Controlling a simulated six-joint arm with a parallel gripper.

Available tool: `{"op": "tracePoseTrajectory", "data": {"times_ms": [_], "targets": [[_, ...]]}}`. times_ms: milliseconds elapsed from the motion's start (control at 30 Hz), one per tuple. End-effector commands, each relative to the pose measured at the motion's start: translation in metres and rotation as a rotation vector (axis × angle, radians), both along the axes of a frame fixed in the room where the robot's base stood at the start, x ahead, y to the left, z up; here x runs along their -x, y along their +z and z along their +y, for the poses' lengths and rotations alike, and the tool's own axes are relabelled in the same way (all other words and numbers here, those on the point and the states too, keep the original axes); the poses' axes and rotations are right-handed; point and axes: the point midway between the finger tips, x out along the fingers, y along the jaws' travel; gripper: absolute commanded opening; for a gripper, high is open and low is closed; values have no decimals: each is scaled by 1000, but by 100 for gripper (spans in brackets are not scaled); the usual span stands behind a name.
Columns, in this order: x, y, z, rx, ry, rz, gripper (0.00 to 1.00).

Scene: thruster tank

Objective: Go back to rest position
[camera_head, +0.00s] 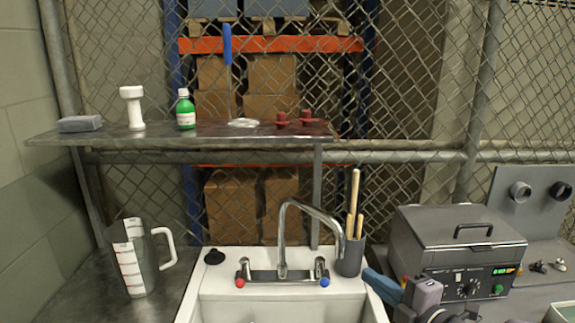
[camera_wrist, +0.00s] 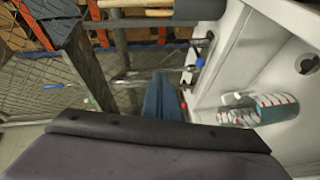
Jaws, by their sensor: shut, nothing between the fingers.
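My gripper (camera_head: 374,280) shows low in the head view, right of the sink's middle, with blue fingers pointing left. It is in front of the grey holder with wooden handles, and it seems apart from it, though the depth is hard to judge. In the wrist view the blue fingers (camera_wrist: 163,95) are together with nothing held between them. A dark part of my wrist fills the lower part of that view. The rest of my arm is mostly cut off by the bottom edge of the head view.
The white sink (camera_head: 215,283) has a tall metal faucet (camera_head: 283,235). The handle holder (camera_head: 350,257) and metal bath unit (camera_head: 455,250) stand close to my gripper. A clear pitcher (camera_head: 133,257) stands left. A shelf (camera_head: 160,134) with small items spans the back.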

Motion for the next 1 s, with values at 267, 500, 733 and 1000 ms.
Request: {"op": "tracePoseTrajectory", "data": {"times_ms": [267, 500, 733, 1000], "targets": [[-13, -45, -41, -216, -469, 360, 0], [42, -100, -46, -458, -873, 720, 0], [133, -139, -7, -648, -1216, 1089, 0], [211, -146, 39, -732, -1446, 1371, 0]]}}
